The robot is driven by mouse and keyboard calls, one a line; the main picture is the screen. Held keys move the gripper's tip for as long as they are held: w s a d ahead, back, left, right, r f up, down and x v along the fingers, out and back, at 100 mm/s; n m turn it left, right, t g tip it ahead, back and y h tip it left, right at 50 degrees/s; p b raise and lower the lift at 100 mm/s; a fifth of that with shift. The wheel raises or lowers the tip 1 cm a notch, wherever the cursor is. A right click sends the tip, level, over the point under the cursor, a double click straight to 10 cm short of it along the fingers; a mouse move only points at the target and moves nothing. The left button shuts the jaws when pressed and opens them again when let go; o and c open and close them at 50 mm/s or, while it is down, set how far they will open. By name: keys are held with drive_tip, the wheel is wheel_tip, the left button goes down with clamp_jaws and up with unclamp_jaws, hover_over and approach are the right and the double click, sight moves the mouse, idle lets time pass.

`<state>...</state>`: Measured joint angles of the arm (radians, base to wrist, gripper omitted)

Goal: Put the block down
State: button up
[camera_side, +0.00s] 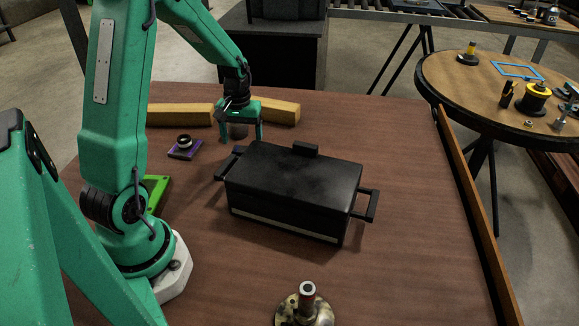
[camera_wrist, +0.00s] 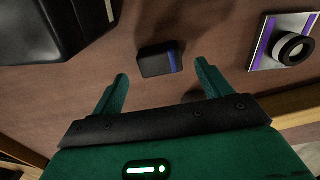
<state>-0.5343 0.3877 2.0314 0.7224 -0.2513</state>
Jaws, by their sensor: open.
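A small dark block with a blue stripe (camera_wrist: 160,60) shows just beyond my fingertips in the wrist view, with table around it. In the side view a dark shape, likely the same block (camera_side: 237,131), shows between the fingers. My green gripper (camera_side: 241,137) points down behind the black box. In the wrist view my gripper (camera_wrist: 162,70) has its two fingers wide apart with nothing clamped between them. I cannot tell for sure whether the block rests fully on the table.
A black lidded box with side handles (camera_side: 293,190) stands close in front. A purple plate with a black-and-white ring (camera_side: 184,148) lies to the left. A yellow beam (camera_side: 180,115) lies behind. A flanged part (camera_side: 306,305) stands at the front. Bare wood lies right of the box.

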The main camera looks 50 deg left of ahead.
sight(243, 149)
wheel_tip(243, 149, up, 8)
drive_tip(key=shift+f, duration=0.2)
idle(0.7)
drive_tip(key=s+d+r+m+t, duration=0.2)
drive_tip(key=s+d+r+m, duration=0.2)
drive_tip(key=d, duration=0.6)
drive_tip(key=s+d+r+m+t, duration=0.3)
drive_tip(key=s+d+r+m, duration=0.2)
drive_tip(key=d, duration=0.5)
drive_tip(key=s+r, duration=0.2)
drive_tip(key=s, duration=0.1)
drive_tip(key=shift+d+r+t, duration=0.25)
drive_tip(key=shift+r+t, duration=0.05)
drive_tip(key=shift+o, duration=0.4)
drive_tip(key=shift+s, duration=0.1)
